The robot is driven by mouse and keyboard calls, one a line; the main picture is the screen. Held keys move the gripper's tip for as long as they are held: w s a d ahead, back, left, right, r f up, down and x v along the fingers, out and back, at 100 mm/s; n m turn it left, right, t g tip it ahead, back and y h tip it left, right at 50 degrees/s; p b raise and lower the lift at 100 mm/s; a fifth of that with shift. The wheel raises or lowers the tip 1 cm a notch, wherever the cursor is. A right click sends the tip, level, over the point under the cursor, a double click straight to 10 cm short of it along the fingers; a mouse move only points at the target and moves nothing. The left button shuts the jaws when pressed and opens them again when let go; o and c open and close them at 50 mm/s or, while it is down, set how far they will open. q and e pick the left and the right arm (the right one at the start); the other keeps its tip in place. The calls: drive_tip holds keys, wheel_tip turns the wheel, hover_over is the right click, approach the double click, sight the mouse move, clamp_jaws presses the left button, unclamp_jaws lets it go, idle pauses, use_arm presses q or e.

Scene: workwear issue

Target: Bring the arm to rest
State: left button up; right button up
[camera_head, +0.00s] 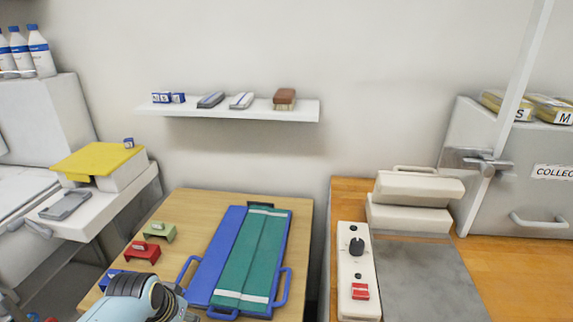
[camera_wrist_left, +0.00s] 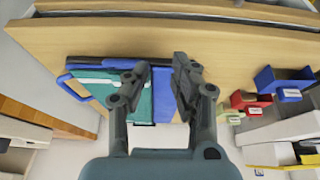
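My left arm (camera_head: 135,298) comes in at the bottom left of the head view, at the near left part of the wooden table. Its fingers are not clear there. In the left wrist view my left gripper (camera_wrist_left: 157,82) has its two dark fingers apart with nothing between them. Beyond the fingers lie a blue folding board (camera_wrist_left: 162,93) and folded green cloth (camera_wrist_left: 140,106); how far off they are I cannot tell. In the head view the green cloth (camera_head: 249,252) with pale stripes lies on the blue board (camera_head: 212,259). My right gripper is in neither view.
Green (camera_head: 160,231), red (camera_head: 142,251) and blue (camera_head: 113,277) small holders stand along the wooden table's left side. A wall shelf (camera_head: 240,111) holds small items. A heat press (camera_head: 412,200) and control box (camera_head: 357,262) stand on the right counter.

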use_arm(q)
drive_tip(key=s+a+f+g+b, duration=0.2)
drive_tip(key=s+f+b, duration=0.6)
drive_tip(key=s+f, duration=0.55)
drive_tip(key=s+a+f+g+b, duration=0.2)
drive_tip(key=s+f+b, duration=0.65)
drive_tip(key=f, duration=0.75)
drive_tip(key=s+a+f+b, duration=0.1)
drive_tip(key=s+f+b, duration=0.1)
drive_tip(key=s+f, duration=0.3)
drive_tip(key=s+a+f+y+b, duration=0.1)
drive_tip(key=s+f, duration=0.4)
drive_tip(key=s, duration=0.6)
drive_tip(key=s+a+f+n+b, duration=0.1)
drive_tip(key=s+a+f+b, duration=0.1)
drive_tip(key=s+f+b, duration=0.3)
drive_tip(key=shift+s+a+f, duration=0.2)
drive_tip(key=shift+s+a, duration=0.15)
drive_tip(key=shift+s, duration=1.05)
